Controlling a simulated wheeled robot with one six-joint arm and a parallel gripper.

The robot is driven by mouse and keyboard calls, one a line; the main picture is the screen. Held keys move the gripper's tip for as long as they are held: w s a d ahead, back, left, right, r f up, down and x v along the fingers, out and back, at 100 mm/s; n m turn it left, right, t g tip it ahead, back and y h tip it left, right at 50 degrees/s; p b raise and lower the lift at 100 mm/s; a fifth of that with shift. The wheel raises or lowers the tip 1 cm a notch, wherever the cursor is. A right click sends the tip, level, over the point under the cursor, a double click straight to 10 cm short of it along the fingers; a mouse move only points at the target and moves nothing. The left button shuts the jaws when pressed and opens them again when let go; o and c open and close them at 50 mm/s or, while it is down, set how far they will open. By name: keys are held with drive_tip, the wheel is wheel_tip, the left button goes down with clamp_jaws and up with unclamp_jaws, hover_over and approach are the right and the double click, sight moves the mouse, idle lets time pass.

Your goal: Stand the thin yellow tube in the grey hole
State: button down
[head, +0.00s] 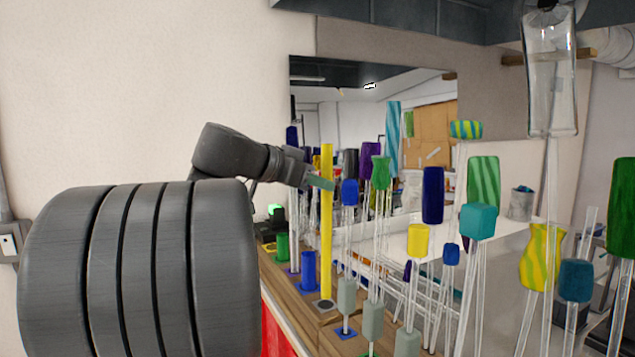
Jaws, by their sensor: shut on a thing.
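The thin yellow tube (326,235) stands upright, or nearly so, in the middle of the head view. My gripper (321,183) is shut on its upper part, reaching in from the left. The tube's lower end meets the grey square with the hole (325,306) on the wooden board in the picture. I cannot tell whether the end is inside the hole, resting on it or just above it.
A blue tube (309,271) and a green tube (282,246) stand on the wooden board (297,300) behind and left. Several clear rods with coloured heads, such as the yellow one (417,241), crowd the right. A mirror (430,100) hangs behind.

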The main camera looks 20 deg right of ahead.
drive_tip(key=shift+f, duration=0.15)
drive_tip(key=shift+f+b, duration=3.2)
drive_tip(key=shift+b, duration=0.55)
drive_tip(key=shift+f+b, duration=0.3)
drive_tip(key=shift+b, duration=0.05)
drive_tip(key=c, duration=1.2)
unclamp_jaws()
drive_tip(key=shift+a, duration=0.1)
drive_tip(key=b, duration=0.1)
approach(322, 218)
drive_tip(key=v, duration=0.5)
drive_tip(key=shift+s+a+f, duration=0.1)
drive_tip(key=shift+s+a, duration=0.05)
